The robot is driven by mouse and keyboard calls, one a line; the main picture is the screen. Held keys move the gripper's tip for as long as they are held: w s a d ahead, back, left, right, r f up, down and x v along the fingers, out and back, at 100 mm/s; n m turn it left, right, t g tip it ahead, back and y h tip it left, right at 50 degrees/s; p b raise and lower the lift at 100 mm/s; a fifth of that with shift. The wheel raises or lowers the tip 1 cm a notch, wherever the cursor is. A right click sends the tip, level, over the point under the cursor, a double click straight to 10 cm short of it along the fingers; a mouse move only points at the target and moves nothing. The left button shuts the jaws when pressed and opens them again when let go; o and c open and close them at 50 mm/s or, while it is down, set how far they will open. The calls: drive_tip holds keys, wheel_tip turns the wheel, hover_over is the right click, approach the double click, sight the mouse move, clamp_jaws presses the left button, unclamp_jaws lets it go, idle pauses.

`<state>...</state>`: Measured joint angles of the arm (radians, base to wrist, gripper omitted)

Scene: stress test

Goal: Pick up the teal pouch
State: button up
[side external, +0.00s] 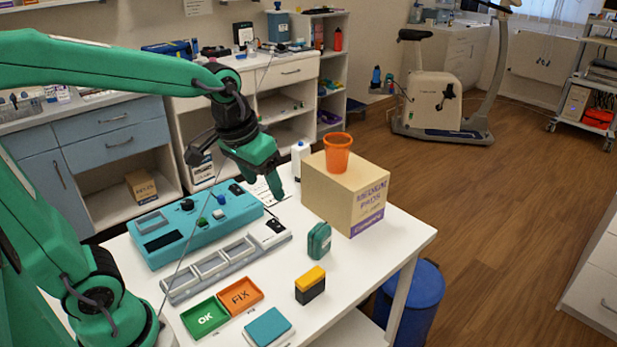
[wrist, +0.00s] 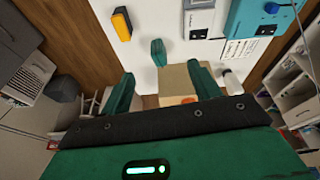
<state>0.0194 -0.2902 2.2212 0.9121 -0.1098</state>
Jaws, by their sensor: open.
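The teal pouch (side external: 319,241) stands upright on the white table, in front of the cardboard box. In the wrist view the pouch (wrist: 158,52) lies ahead of the fingertips, between their lines and nearer the left finger. My gripper (side external: 276,187) is above the table, up and to the left of the pouch in the side view, pointing down. In the wrist view my gripper (wrist: 163,86) has its two green fingers wide apart, with nothing held between them. It does not touch the pouch.
A cardboard box (side external: 345,200) bearing an orange cup (side external: 338,152) stands close behind the pouch. A yellow-and-black block (side external: 310,285), green OK tray (side external: 205,317), orange FIX tray (side external: 240,295) and flat teal item (side external: 267,328) are nearer the front. A teal device (side external: 195,226) is at left.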

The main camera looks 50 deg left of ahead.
drive_tip(key=w+f+n+g, duration=0.1)
drive_tip(key=w+f+g, duration=0.1)
drive_tip(key=w+f, duration=0.5)
drive_tip(key=g, duration=0.1)
hover_over(320, 229)
drive_tip(key=shift+n, duration=0.3)
wheel_tip(320, 229, down, 6)
drive_tip(key=shift+f, duration=0.1)
drive_tip(key=shift+f, duration=0.1)
drive_tip(key=shift+f, duration=1.2)
drive_tip(key=shift+f, duration=0.1)
drive_tip(key=shift+a+f, duration=0.1)
drive_tip(key=shift+f, duration=2.4)
drive_tip(key=shift+c, duration=0.4)
